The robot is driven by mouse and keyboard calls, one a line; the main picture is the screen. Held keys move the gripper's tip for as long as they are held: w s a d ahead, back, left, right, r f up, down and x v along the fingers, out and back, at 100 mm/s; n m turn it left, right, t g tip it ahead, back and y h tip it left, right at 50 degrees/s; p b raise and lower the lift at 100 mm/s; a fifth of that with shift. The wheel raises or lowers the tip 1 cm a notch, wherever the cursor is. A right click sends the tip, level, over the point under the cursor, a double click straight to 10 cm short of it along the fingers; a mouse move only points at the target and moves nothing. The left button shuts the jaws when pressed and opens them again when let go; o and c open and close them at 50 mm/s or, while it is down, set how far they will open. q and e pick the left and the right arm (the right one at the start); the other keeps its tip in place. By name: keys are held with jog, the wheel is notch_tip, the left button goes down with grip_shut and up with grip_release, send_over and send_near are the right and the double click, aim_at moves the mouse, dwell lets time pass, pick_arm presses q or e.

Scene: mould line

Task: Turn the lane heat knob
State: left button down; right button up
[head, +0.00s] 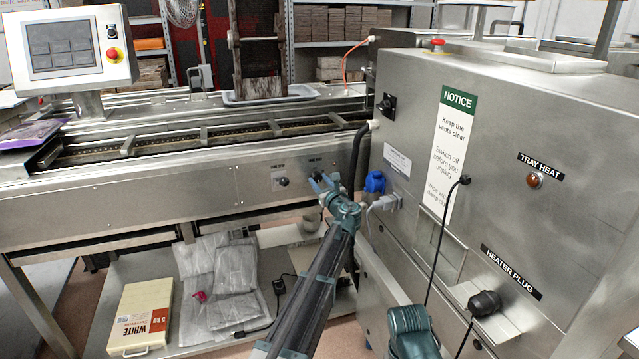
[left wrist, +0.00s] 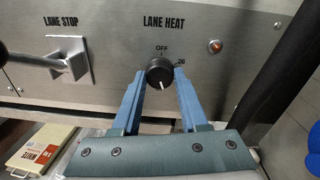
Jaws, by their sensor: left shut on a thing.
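The lane heat knob (left wrist: 160,73) is a round black dial under the LANE HEAT label on a steel panel. Its white pointer mark points down, away from OFF at the top and the 26 at upper right. My left gripper (left wrist: 158,82) has its two blue fingers on either side of the knob and is shut on it. In the head view my left gripper (head: 321,184) reaches up to the lane's front panel, and its fingers largely hide the knob there.
An orange-red lamp (left wrist: 214,46) sits right of the knob. The lane stop lever (left wrist: 68,65) juts out on the left. A thick black hose (head: 356,160) hangs close on the right, beside the steel cabinet (head: 560,110).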

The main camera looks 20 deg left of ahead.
pick_arm(q)
jog(key=shift+s+f+m, duration=0.1)
jog(key=shift+m, duration=1.8)
jog(key=shift+c, duration=2.2)
grip_release()
jog(key=v, duration=1.3)
jog(key=shift+s+d, duration=0.2)
jog(key=shift+s, duration=0.15)
jog(key=shift+f, duration=0.1)
